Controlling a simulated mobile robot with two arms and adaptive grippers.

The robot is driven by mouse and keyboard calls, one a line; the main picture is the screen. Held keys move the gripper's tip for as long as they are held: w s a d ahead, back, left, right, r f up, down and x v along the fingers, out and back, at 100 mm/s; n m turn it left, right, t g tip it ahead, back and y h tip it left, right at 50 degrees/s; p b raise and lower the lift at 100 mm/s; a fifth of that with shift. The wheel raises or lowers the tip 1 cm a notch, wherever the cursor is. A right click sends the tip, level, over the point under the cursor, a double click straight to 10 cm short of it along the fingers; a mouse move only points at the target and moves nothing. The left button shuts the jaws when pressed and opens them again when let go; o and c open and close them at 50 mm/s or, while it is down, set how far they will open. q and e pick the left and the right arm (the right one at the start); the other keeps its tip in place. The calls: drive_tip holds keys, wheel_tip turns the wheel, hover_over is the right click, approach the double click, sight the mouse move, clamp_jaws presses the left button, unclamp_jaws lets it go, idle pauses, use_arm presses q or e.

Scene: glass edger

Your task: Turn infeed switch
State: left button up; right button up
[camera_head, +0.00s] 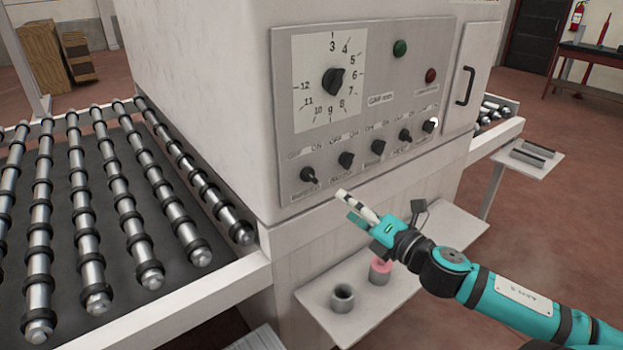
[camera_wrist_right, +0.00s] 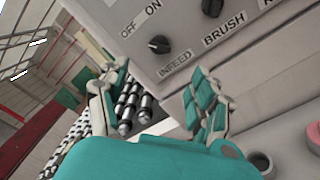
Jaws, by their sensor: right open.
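The infeed switch (camera_head: 309,175) is the leftmost black knob in the lower row of the grey control panel (camera_head: 420,62). In the right wrist view the switch (camera_wrist_right: 159,44) sits between OFF and ON marks above and an INFEED label below. I cannot tell for sure which mark it points to. My right gripper (camera_head: 348,206) is in front of the machine, below and to the right of the switch, apart from it. In the right wrist view its teal fingers (camera_wrist_right: 155,88) are spread with nothing between them. My left gripper is not in view.
Several similar knobs continue to the right, beginning with the brush switch (camera_head: 346,160). A large dial (camera_head: 333,80) is above. A roller conveyor (camera_head: 110,200) extends left. Below my gripper, a shelf (camera_head: 318,305) holds a grey cup (camera_head: 342,298) and a pink-topped cylinder (camera_head: 381,270).

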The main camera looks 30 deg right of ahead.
sight(314, 179)
drive_tip(key=w+p, duration=0.1)
drive_tip(key=w, duration=0.3)
drive_tip(key=w+p, duration=0.1)
drive_tip(key=w, duration=0.3)
drive_tip(key=w+a+p, duration=0.1)
drive_tip(key=w, duration=0.3)
drive_tip(key=shift+r, duration=0.15)
drive_tip(key=shift+w, duration=0.55)
drive_tip(key=shift+c, duration=0.5)
drive_tip(key=c, duration=1.1)
